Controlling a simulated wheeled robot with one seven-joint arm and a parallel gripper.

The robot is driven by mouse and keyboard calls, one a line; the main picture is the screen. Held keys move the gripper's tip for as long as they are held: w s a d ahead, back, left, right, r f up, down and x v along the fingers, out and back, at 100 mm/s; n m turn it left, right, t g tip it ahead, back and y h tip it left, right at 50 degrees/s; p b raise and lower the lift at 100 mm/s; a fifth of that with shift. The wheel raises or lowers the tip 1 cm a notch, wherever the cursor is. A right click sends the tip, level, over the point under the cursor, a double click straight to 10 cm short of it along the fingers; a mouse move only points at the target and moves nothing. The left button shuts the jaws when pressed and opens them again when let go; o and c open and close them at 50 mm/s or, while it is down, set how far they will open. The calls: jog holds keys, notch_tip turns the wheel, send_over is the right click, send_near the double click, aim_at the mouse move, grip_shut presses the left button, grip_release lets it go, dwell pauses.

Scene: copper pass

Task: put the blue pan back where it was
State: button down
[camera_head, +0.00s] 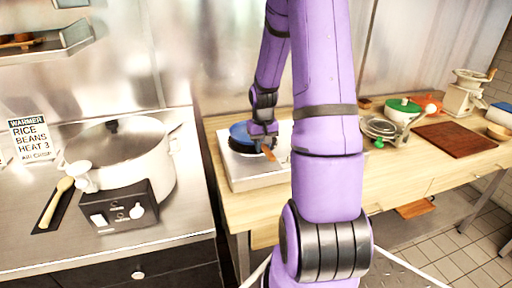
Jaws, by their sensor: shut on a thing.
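The blue pan (238,133) is at the middle of the view, on or just above a pale hob-like slab (242,179) on the wooden table. I cannot tell whether it touches the slab. Its far side shows blue and its near side looks dark. My gripper (264,144) is at the pan's right side, shut on the pan, with a brown handle-like piece (269,153) beside the fingers. My purple arm hides the slab's right part and the table behind it.
On the left steel counter stand a large white warmer pot (118,160), a sign (31,138) and a spoon (55,203). The table's front middle is clear.

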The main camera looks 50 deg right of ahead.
jog(key=shift+s+f, duration=0.1)
jog(key=shift+f, duration=0.95)
jog(key=c, duration=1)
grip_release()
